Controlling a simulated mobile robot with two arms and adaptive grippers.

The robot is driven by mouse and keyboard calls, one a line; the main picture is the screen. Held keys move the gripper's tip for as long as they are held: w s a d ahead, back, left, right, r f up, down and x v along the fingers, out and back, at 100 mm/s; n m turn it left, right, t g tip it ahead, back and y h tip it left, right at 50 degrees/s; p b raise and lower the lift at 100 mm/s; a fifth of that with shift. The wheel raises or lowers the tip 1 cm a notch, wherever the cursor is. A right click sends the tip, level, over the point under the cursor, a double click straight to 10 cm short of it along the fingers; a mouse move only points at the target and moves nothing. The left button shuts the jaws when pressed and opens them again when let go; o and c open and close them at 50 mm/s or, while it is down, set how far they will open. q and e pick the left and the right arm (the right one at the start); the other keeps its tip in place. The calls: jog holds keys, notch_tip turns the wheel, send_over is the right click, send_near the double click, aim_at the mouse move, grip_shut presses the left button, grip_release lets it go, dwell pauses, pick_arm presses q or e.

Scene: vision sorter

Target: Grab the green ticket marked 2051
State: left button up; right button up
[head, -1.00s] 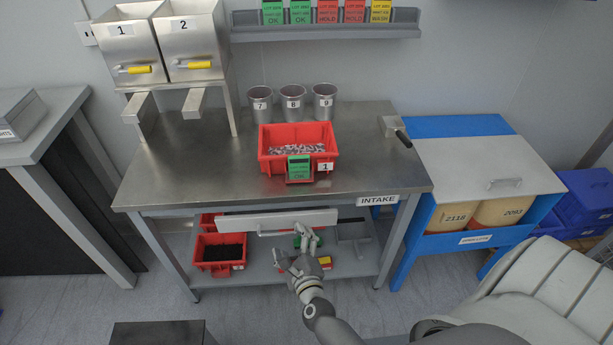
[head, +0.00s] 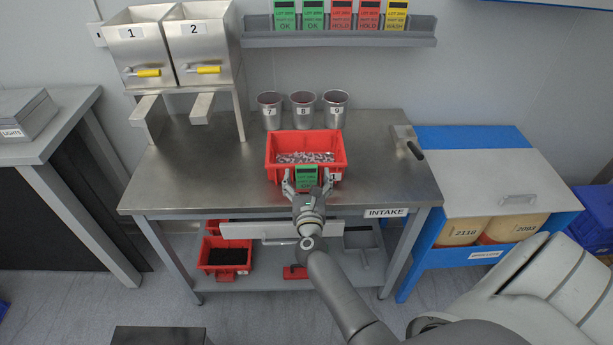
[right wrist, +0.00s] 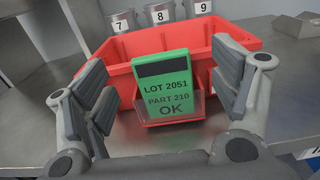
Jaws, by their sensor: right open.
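The green ticket (head: 306,177) stands in a clear holder on the front of a red bin (head: 276,158). In the right wrist view the ticket (right wrist: 165,88) reads LOT 2051, PART 210, OK, with a dark bar at its top. The red bin (right wrist: 120,80) stands behind it on the steel table. My right gripper (head: 307,182) is open, one finger on each side of the ticket. In the right wrist view its fingers (right wrist: 165,102) are apart, with gaps between them and the ticket. My left gripper is not in view.
Metal cups (head: 303,110) labelled 7, 8 and 9 stand behind the bin. Two hoppers (head: 170,50) stand at the left back. A wall shelf (head: 340,38) holds more green, red and yellow tickets. The table right of the bin is mostly clear.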

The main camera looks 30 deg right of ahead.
jog(key=x, duration=0.2)
jog(key=shift+w+d+f, duration=0.15)
jog(key=shift+w, duration=0.2)
jog(key=shift+s, duration=0.1)
jog(key=shift+c, duration=1)
jog(key=c, duration=0.7)
jog(key=shift+c, duration=0.2)
